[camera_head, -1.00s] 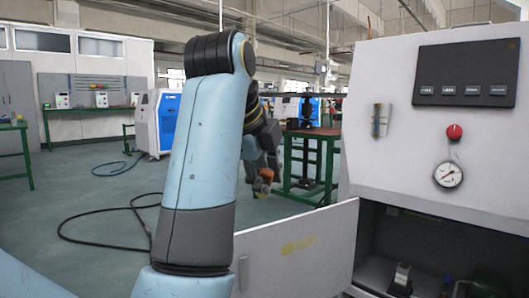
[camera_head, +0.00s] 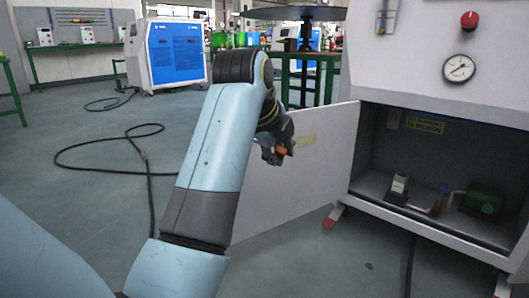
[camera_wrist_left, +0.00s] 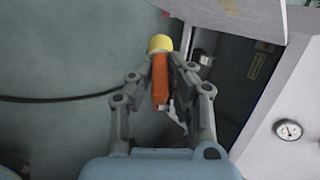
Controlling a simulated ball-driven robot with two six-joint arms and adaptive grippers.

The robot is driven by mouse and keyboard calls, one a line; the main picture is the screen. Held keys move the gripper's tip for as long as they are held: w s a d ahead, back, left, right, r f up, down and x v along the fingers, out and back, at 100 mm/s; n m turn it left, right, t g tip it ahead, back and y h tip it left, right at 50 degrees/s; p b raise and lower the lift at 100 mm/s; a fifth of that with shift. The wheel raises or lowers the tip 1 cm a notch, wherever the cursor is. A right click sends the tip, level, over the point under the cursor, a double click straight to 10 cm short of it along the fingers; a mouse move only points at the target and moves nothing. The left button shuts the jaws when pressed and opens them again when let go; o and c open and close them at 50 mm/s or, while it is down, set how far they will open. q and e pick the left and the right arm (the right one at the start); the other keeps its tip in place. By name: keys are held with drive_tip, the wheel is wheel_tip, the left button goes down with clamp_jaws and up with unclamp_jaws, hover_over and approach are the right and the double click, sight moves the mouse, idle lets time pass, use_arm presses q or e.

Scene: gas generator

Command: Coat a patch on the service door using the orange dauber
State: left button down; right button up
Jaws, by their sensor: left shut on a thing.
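My left gripper (camera_head: 279,152) is shut on the orange dauber (camera_head: 283,149), which is mostly hidden by the fingers in the head view. In the left wrist view, the dauber (camera_wrist_left: 160,78) has an orange handle between the fingers (camera_wrist_left: 160,95) and a yellow head pointing away from the wrist. The white service door (camera_head: 297,185) stands open to the left of the cabinet. It has a faint yellowish patch (camera_head: 304,142) near its top, just right of the gripper. The door (camera_wrist_left: 270,18) also shows at the top of the wrist view, apart from the yellow head. My right gripper is out of view.
The white cabinet (camera_head: 410,75) has a gauge (camera_head: 458,69) and a red knob (camera_head: 469,19) above an open compartment holding a green unit (camera_head: 484,200). A black hose (camera_head: 148,180) lies on the floor at left. A green table (camera_head: 315,75) stands behind the door.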

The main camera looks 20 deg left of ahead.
use_arm(q)
drive_tip(key=w+d+f+m+t, duration=0.1)
drive_tip(key=w+f+m+t, duration=0.1)
drive_tip(key=w+f+t, duration=0.4)
drive_tip(key=w+t, duration=0.3)
drive_tip(key=t, duration=0.1)
drive_tip(key=shift+d+f+m, duration=0.3)
drive_tip(key=shift+d+f, duration=0.05)
drive_tip(key=shift+a+f, duration=0.1)
drive_tip(key=shift+a, duration=0.05)
